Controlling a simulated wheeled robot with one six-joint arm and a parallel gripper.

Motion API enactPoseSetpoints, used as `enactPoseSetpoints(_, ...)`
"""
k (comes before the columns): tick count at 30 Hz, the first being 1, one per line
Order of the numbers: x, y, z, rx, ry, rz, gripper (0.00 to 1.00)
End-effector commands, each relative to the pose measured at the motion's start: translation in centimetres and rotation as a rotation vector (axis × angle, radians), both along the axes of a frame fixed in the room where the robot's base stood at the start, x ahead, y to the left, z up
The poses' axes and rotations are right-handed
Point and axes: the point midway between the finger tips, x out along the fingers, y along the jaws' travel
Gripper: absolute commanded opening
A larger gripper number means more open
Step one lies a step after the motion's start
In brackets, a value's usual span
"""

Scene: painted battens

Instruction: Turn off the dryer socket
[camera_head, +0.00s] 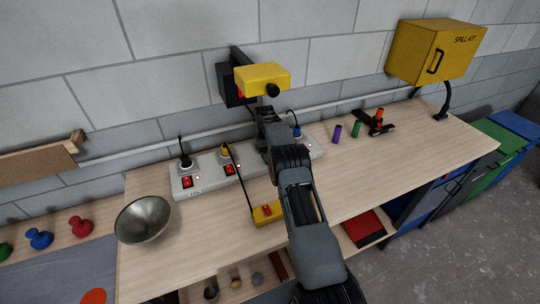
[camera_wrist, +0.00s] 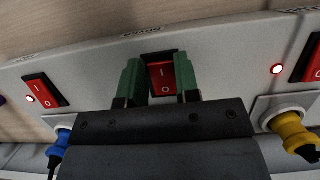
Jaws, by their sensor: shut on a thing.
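A pale grey socket strip (camera_head: 185,192) lies along the back of the bench, with red rocker switches in a row. My gripper (camera_wrist: 159,80) has its green fingers on either side of one red rocker switch (camera_wrist: 161,76), marked I and O, and is shut on it. This switch sits between the socket with a blue plug (camera_wrist: 62,136) and the one with a yellow plug (camera_wrist: 290,130). In the head view my arm hides this switch.
Lit red lamps show by the neighbouring switches (camera_wrist: 45,91). A metal bowl (camera_head: 144,219) stands left of the strip. A yellow box with a red button (camera_head: 267,212) is on the bench in front. Purple (camera_head: 336,133) and green cylinders stand at right, below a yellow spill kit cabinet (camera_head: 436,52).

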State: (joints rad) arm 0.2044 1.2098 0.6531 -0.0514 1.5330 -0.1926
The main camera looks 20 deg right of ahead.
Motion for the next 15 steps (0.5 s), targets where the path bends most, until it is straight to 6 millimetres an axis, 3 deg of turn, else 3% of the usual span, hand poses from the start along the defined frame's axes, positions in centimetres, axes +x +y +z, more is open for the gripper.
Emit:
enactPoseSetpoints(2, 0.06, 0.02, 0.13, 0.000, -0.003, 0.000, 0.06)
enactPoseSetpoints(3, 0.05, 0.02, 0.14, 0.000, -0.003, 0.000, 0.33)
enactPoseSetpoints(10, 0.01, -0.02, 0.08, 0.000, -0.001, 0.000, 0.55)
enactPoseSetpoints(15, -0.01, -0.02, 0.04, 0.000, 0.000, 0.000, 0.55)
